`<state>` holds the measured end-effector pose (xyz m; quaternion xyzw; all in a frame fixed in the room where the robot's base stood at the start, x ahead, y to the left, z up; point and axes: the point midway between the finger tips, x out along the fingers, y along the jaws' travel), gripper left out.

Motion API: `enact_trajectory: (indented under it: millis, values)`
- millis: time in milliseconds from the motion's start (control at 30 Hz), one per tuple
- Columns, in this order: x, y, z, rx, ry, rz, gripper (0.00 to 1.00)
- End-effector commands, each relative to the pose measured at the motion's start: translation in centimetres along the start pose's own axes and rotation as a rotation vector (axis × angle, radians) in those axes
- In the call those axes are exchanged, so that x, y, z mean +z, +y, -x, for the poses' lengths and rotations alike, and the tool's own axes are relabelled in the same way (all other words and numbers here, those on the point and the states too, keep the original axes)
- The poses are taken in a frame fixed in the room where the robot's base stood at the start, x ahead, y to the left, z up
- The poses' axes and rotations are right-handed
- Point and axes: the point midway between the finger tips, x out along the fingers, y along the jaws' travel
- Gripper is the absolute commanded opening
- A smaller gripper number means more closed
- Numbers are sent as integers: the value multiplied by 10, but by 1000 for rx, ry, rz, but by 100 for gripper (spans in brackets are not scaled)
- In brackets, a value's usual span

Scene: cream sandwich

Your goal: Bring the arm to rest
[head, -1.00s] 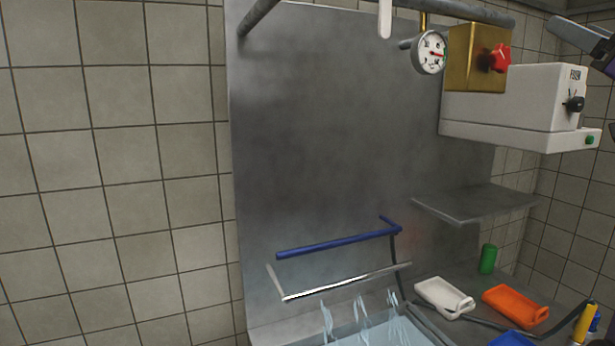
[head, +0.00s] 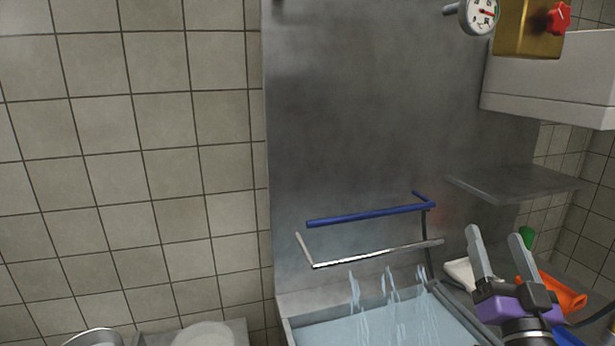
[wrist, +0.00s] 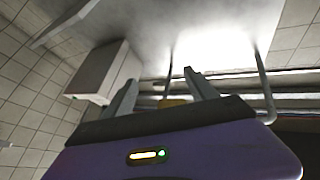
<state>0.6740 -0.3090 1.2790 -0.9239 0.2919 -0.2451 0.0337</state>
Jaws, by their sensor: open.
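My gripper (head: 499,245) shows at the lower right of the head view, with a purple body and two grey fingers pointing up. The fingers are apart, with nothing between them. It is in front of the white and orange trays and hides part of them. In the wrist view my gripper (wrist: 162,92) has both fingers spread, against the grey metal panel and pipes beyond.
A water-filled basin (head: 292,334) is left of my gripper, below a blue bar (head: 370,215) and a silver bar (head: 380,254). A metal shelf (head: 515,181) and a white box (head: 550,75) are above right. An orange tray (head: 565,295) is close by.

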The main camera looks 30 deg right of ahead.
Motion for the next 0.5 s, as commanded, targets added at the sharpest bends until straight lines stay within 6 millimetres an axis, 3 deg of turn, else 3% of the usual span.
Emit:
enact_trajectory:
  millis: [33, 200, 500]
  values:
    - [16, -11, 21, -15, -30, 3, 66]
    - [51, -42, 87, -73, -108, 31, 66]
    - [86, -87, 209, -226, -280, 78, 66]
